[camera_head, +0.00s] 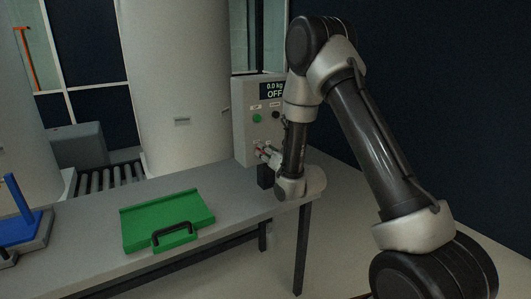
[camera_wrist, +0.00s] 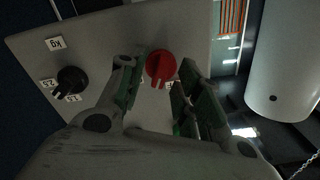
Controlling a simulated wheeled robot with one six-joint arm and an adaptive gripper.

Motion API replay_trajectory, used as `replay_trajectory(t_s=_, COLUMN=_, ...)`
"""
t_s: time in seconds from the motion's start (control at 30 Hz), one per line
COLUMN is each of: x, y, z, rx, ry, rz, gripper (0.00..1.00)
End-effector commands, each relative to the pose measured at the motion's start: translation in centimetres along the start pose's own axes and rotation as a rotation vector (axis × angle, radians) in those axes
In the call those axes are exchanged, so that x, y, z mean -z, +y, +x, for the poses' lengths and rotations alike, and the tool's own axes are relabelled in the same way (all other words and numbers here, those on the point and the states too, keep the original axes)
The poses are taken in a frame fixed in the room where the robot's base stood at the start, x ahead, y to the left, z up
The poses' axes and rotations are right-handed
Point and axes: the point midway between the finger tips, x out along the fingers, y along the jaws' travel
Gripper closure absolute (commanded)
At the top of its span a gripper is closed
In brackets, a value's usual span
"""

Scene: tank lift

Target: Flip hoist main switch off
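The red rotary switch (camera_wrist: 161,66) is on the light panel in the wrist view, its grip bar pointing roughly downward. My gripper (camera_wrist: 161,72) is open, with one green-padded finger on each side of the switch. Gaps show between the knob and both fingers, so it does not look clamped. In the head view my gripper (camera_head: 266,153) is at the lower front of the grey control box (camera_head: 241,117). The box's display (camera_head: 272,91) reads "0.0 kg" and "OFF". The red switch is mostly hidden there by my gripper.
A black selector knob (camera_wrist: 71,79) is left of the red switch. A green button (camera_head: 257,118) sits above my gripper. A green tray (camera_head: 150,218) with a black handle lies on the grey table (camera_head: 240,199). A large pale tank (camera_head: 178,70) and roller conveyor (camera_head: 105,178) stand behind.

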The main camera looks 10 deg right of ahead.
Motion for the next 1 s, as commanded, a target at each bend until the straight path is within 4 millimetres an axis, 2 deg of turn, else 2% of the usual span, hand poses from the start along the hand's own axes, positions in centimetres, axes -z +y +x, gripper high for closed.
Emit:
replay_trajectory(t_s=0.33, x=-0.01, y=-0.01, z=0.64, rx=0.000, ry=-0.001, rz=0.000, gripper=0.66)
replay_trajectory(t_s=0.5, x=-0.01, y=-0.01, z=0.63, rx=0.000, ry=-0.001, rz=0.000, gripper=0.94)
replay_trajectory(t_s=0.63, x=0.00, y=-0.01, z=0.62, rx=0.000, ry=-0.001, rz=-0.017, gripper=0.94)
replay_trajectory(t_s=1.0, x=-0.04, y=-0.15, z=0.61, rx=0.000, ry=-0.001, rz=-0.416, gripper=0.94)
